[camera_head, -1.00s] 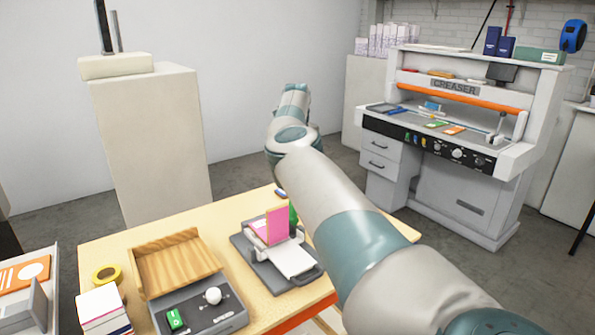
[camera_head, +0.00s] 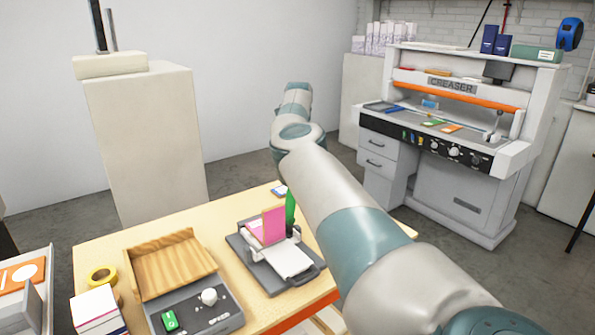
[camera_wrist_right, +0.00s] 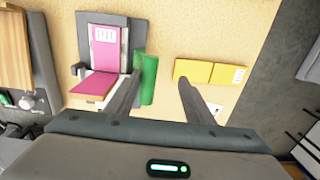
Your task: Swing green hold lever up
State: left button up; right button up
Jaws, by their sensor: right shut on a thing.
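The green hold lever (camera_head: 290,212) stands upright at the back of a small grey fixture (camera_head: 252,262) on the wooden table. In the right wrist view the lever (camera_wrist_right: 149,79) lies between the fingertips of my right gripper (camera_wrist_right: 160,78), against the left finger. The gripper is shut on it, though a gap shows beside the right finger. The fixture holds a pink card (camera_head: 274,222) standing up beside the lever and a white sheet (camera_head: 286,259) lying flat. My right forearm hides the gripper in the head view. My left gripper is not in view.
A wooden tray (camera_head: 165,264), a grey control box (camera_head: 190,318) with a white knob, yellow tape (camera_head: 102,275) and a paper stack (camera_head: 97,308) sit left of the fixture. Yellow boxes (camera_wrist_right: 210,72) lie right of the lever in the wrist view. A creaser machine (camera_head: 450,120) stands behind.

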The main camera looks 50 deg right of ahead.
jog(key=shift+s+d+f, duration=0.15)
jog(key=shift+s+d, duration=0.15)
jog(key=shift+d, duration=0.1)
notch_tip(320, 180, up, 18)
jog(key=a+p, duration=0.1)
jog(key=p, duration=0.6)
jog(key=shift+w+f, duration=0.15)
jog(key=shift+w, duration=0.15)
dwell(0.4)
